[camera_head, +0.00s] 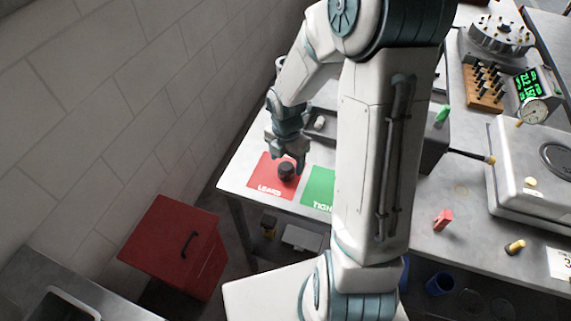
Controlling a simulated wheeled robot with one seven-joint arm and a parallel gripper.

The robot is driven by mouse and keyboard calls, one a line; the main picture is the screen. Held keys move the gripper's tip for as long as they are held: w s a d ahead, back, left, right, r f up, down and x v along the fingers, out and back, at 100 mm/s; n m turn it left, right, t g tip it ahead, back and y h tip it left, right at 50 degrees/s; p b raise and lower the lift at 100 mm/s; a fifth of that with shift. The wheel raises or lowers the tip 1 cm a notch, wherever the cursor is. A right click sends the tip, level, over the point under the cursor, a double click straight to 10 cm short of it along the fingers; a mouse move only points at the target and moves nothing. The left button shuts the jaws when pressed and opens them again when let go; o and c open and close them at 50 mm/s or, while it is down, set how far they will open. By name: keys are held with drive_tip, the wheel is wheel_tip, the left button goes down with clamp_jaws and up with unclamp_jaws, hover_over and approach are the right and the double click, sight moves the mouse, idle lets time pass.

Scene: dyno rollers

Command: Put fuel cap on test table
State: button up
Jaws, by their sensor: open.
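A dark round cap (287,170), which looks like the fuel cap, sits on the red mat (262,182) marked "LEAKS" on the white table (233,180). My gripper (287,165) is open and points down right over the cap, with its fingers close around or beside it. I cannot tell whether the fingers touch the cap. A green mat (317,190) reading "TIGH" lies just right of the red one. My arm hides the rest of it and the middle of the table.
A machine with a green display (527,85) and a pale box unit (510,150) stand at the right. A red block (443,219) and a brass fitting (515,247) lie nearer. A red cabinet (170,245) stands on the floor at left, by the wall.

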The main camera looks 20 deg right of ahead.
sight(287, 165)
wheel_tip(287, 165, up, 9)
drive_tip(key=s+r+m+t, duration=0.2)
drive_tip(key=s+r+m, duration=0.3)
drive_tip(key=m, duration=0.7)
drive_tip(key=s+r+m+t, duration=0.1)
drive_tip(key=s+r+m, duration=0.5)
drive_tip(key=s+m, duration=0.3)
drive_tip(key=m, duration=0.4)
drive_tip(key=shift+s+a+r+t, duration=0.2)
drive_tip(key=shift+r+t, duration=0.1)
drive_tip(key=shift+t, duration=0.1)
drive_tip(key=shift+d, duration=0.1)
